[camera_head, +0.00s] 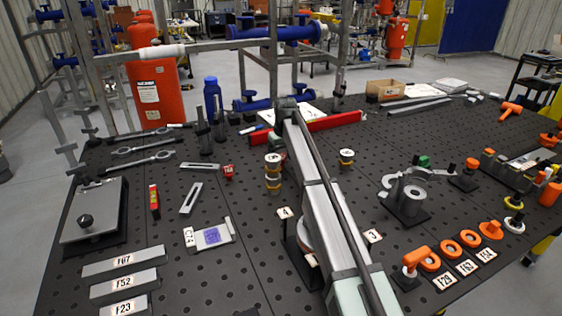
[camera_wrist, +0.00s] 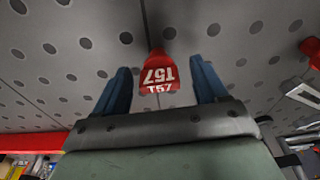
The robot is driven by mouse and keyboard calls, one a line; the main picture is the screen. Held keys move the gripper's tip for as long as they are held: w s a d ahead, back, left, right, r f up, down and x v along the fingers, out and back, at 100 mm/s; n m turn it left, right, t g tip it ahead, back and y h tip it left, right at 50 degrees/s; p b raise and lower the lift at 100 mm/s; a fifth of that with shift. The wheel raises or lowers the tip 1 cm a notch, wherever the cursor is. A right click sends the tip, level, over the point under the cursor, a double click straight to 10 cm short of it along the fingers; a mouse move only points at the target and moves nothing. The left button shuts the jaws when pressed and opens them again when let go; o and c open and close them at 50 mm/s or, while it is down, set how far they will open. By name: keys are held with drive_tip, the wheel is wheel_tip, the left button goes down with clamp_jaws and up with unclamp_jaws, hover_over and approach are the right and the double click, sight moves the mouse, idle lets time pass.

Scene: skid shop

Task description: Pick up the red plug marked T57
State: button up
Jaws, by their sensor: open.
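My gripper (camera_wrist: 160,64) is open, with one blue finger on each side of the plug. Gaps show between the plug and both fingers, so I see no contact. How deep the plug sits between the fingers is hard to tell. In the head view my arm covers the middle of the table and I cannot make out the gripper there. A small red tagged piece (camera_head: 229,172) stands left of my arm; its marking is too small to read.
Another red piece (camera_wrist: 312,50) is at the wrist view's right edge. A long red bar (camera_head: 335,122) lies behind. A grey clamp fixture (camera_head: 408,195) is at right.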

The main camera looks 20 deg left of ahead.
drive_tip(key=c, duration=1.1)
drive_tip(key=shift+r, duration=0.1)
drive_tip(key=shift+c, duration=0.2)
